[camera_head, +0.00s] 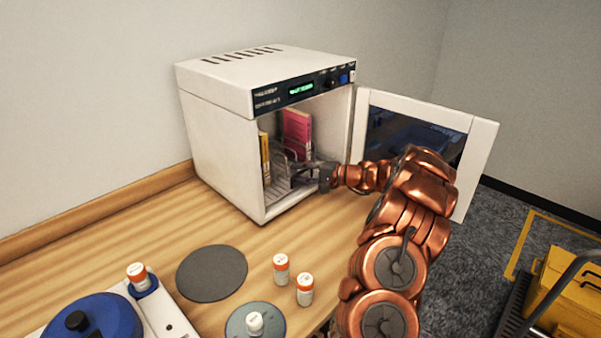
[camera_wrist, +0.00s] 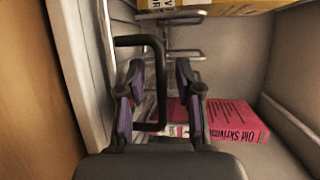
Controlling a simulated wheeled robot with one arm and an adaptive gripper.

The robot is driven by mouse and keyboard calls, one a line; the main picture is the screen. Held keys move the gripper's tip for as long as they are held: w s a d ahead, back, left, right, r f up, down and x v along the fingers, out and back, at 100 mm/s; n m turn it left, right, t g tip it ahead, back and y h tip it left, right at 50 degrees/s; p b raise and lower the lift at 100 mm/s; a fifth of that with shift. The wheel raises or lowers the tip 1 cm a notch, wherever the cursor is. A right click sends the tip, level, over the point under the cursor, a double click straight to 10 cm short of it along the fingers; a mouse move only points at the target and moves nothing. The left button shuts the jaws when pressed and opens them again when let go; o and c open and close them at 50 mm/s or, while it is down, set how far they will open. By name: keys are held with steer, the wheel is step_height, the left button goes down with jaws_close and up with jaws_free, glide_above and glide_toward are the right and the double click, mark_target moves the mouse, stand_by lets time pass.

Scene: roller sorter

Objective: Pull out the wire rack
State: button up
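The wire rack (camera_head: 277,188) is inside the white cabinet, near its floor, with books standing at it. In the wrist view its thin metal wires (camera_wrist: 186,20) show beyond my fingers, with a dark U-shaped handle (camera_wrist: 139,40) at the front. My gripper (camera_head: 308,170) reaches into the cabinet opening from the right. In the wrist view my gripper (camera_wrist: 160,68) is open, its two fingers on either side of one bar of the handle, with gaps visible. A yellow book (camera_head: 265,158) and a pink-red book (camera_head: 297,133) stand inside; my gripper partly hides the rack.
The white cabinet (camera_head: 222,150) stands on the wooden table (camera_head: 150,230) against the wall. Its door (camera_head: 482,160) is swung open to the right, behind my arm. Orange-capped bottles (camera_head: 281,270), a dark round mat (camera_head: 212,272) and a blue round device (camera_head: 90,322) lie in front.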

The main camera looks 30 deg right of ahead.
steer(key=shift+c, duration=0.2)
jaws_close()
stand_by(0.5)
